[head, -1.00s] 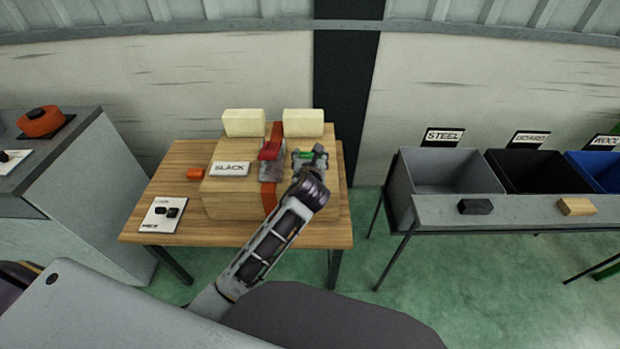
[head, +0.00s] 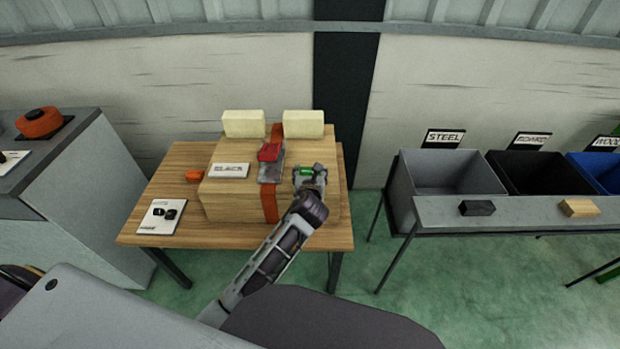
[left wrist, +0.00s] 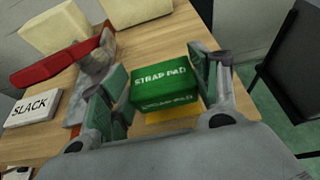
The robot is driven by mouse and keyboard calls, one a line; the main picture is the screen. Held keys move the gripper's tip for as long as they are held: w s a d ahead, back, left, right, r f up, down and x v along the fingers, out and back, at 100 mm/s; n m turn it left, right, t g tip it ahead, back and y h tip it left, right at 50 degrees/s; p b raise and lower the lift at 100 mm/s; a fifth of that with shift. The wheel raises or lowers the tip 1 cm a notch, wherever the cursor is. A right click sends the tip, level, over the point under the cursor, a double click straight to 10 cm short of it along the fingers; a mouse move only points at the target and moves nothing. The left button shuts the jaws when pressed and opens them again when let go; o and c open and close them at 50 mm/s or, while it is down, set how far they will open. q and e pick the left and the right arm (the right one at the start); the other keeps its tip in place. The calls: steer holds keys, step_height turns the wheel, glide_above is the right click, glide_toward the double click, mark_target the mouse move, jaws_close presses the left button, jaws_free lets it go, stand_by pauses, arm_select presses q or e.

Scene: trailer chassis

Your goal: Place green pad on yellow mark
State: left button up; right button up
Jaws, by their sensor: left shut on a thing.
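The green pad (head: 306,171), lettered STRAP PAD, is between the fingers of my left gripper (head: 308,175) over the right part of the wooden box. In the left wrist view the pad (left wrist: 163,88) lies between the two fingers of the gripper (left wrist: 160,85), which is shut on it. A strip of the yellow mark (left wrist: 170,115) shows just below the pad's near edge; the pad hides the rest. I cannot tell whether the pad touches the surface. My right gripper is not in view.
The wooden box (head: 232,200) stands on the table (head: 185,230). An orange strap (head: 269,205) with a red-handled ratchet (head: 270,153) crosses it left of the pad. A SLACK label (head: 229,170) and two cream blocks (head: 243,124) are nearby. Bins (head: 445,180) stand at right.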

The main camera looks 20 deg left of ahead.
arm_select(q)
steer(key=shift+f, duration=0.85)
steer(key=o, duration=0.6)
steer(key=shift+f, duration=0.1)
steer(key=o, duration=0.5)
steer(key=shift+c, duration=0.2)
steer(key=shift+s+d+r, duration=0.1)
steer(key=shift+s+r, duration=0.15)
steer(key=shift+s, duration=0.05)
steer(key=shift+s+d+r, duration=0.1)
steer(key=shift+s+r, duration=0.05)
steer(key=shift+s, duration=0.15)
steer(key=p+v, duration=0.1)
steer(key=v, duration=0.9)
steer(key=shift+s+r, duration=0.15)
steer(key=shift+s, duration=0.1)
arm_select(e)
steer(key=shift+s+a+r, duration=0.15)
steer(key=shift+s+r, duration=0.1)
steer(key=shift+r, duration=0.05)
